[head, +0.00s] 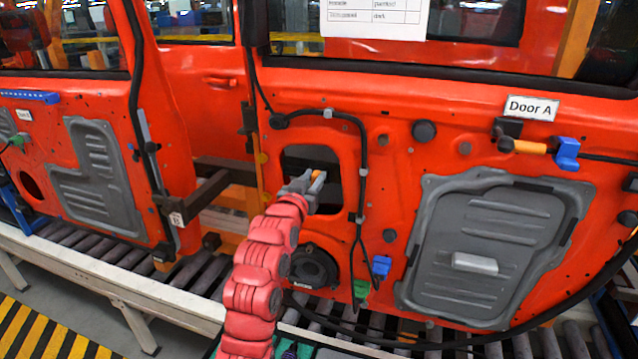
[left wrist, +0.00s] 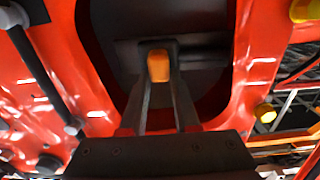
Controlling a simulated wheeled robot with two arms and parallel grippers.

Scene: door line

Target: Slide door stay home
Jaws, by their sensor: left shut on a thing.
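My left gripper (head: 310,188) reaches into the dark rectangular opening (head: 297,160) in the red door panel. It is shut on a small orange-tipped piece (head: 319,178), which I take to be the door stay. In the left wrist view the orange end (left wrist: 158,66) sits between my two fingers, in front of a dark grey plate inside the opening. The rest of the stay is hidden by my fingers or the dark inside, so I cannot tell how far in it sits. My right gripper is not in view.
The panel is labelled Door A (head: 531,108). A black cable (head: 362,190) runs down just right of the opening. A round black speaker (head: 313,266) sits below it. A grey panel (head: 490,250) is on the right. A roller conveyor (head: 120,275) runs underneath.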

